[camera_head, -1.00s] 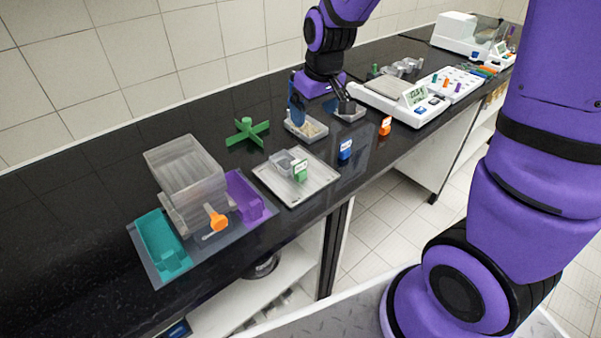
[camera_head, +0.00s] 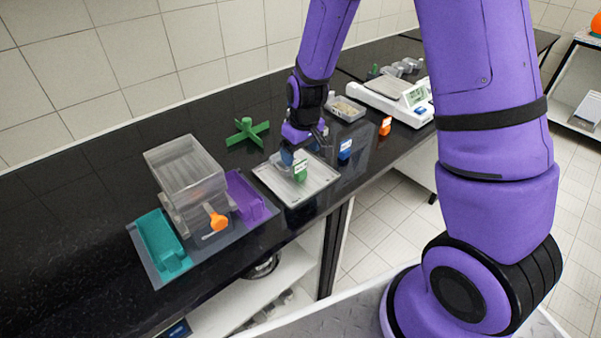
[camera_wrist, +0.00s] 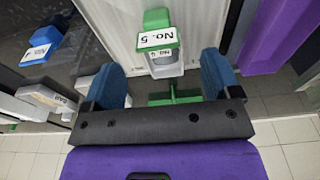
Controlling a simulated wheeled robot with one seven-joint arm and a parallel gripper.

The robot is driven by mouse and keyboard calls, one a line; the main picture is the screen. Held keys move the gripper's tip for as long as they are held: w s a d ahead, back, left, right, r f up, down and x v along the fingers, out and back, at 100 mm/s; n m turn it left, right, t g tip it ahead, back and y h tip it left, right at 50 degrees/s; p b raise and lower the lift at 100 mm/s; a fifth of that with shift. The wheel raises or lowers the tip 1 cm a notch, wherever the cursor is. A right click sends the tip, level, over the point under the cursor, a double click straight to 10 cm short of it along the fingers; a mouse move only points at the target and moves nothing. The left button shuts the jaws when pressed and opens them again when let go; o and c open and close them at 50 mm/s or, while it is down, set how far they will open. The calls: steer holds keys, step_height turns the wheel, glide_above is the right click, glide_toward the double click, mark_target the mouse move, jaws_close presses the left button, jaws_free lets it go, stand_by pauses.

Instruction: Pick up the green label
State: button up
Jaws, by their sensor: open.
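The green label (camera_head: 300,172) stands on a pale flat tray (camera_head: 318,187) on the black bench. In the wrist view the green label (camera_wrist: 158,40) has a white face reading "No. 5". My gripper (camera_head: 295,155) is just above and behind the label in the head view and hides part of the tray and the clear container seen there earlier. In the wrist view my gripper (camera_wrist: 162,78) is open, with its two blue fingers apart. The label lies beyond the fingertips, roughly centred between them, and nothing is held.
A blue label (camera_head: 345,149) and an orange label (camera_head: 385,126) stand to the right. A green cross-shaped stand (camera_head: 247,132) is behind. The clear sieve box (camera_head: 185,165), purple tray (camera_head: 248,197) and teal tray (camera_head: 160,243) are at left. A white balance (camera_head: 385,97) is at back right.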

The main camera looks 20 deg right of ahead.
mark_target(301, 162)
steer(key=shift+w+d+f, duration=0.1)
steer(key=shift+f, duration=1.2)
steer(key=shift+w+f, duration=0.1)
steer(key=shift+f, duration=1.15)
steer(key=c, duration=1.1)
steer(key=shift+r, duration=0.1)
